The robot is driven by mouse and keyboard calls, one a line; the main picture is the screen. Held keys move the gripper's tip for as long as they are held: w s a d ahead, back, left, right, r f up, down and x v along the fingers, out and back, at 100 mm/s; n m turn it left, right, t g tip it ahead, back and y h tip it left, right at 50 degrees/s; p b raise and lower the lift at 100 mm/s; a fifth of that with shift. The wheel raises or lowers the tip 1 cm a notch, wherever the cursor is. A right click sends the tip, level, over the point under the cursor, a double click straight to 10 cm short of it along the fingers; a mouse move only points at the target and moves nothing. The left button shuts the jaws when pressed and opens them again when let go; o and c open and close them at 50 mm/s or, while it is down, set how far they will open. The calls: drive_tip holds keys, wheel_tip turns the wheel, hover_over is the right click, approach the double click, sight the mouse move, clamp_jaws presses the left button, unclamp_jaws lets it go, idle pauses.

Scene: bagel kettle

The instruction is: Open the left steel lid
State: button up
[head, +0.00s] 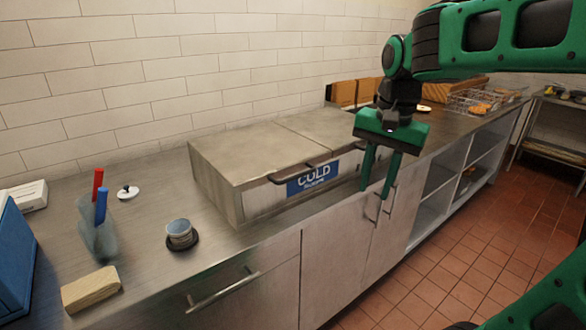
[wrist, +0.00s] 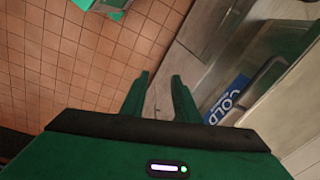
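The left steel lid (head: 238,153) lies flat and closed on the steel cold box (head: 228,203) on the counter. Its dark bar handle (head: 290,173) sticks out at the front edge. The right steel lid (head: 330,125) beside it is also closed, with its own handle (head: 347,148). My gripper (head: 376,194) is open and empty, pointing down in front of the counter, right of the box's blue COLD label (head: 312,178). In the wrist view my gripper (wrist: 160,77) shows parted fingers, with the label (wrist: 228,100) to their right and a handle beside it.
A wire basket (head: 480,102) stands far right. Open tiled floor (head: 470,235) lies before the cabinets.

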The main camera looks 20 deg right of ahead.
sight(295, 177)
drive_tip(key=w+a+r+m, duration=0.4)
drive_tip(key=w+a+r, duration=0.5)
drive_tip(key=w+a, duration=0.3)
drive_tip(key=shift+t, duration=0.5)
drive_tip(key=f, duration=0.3)
drive_tip(key=w+f, duration=0.1)
drive_tip(key=f, duration=0.3)
drive_tip(key=w+a+f, duration=0.1)
drive_tip(key=f, duration=0.2)
drive_tip(key=shift+f, duration=0.25)
drive_tip(key=shift+r, duration=0.1)
clamp_jaws()
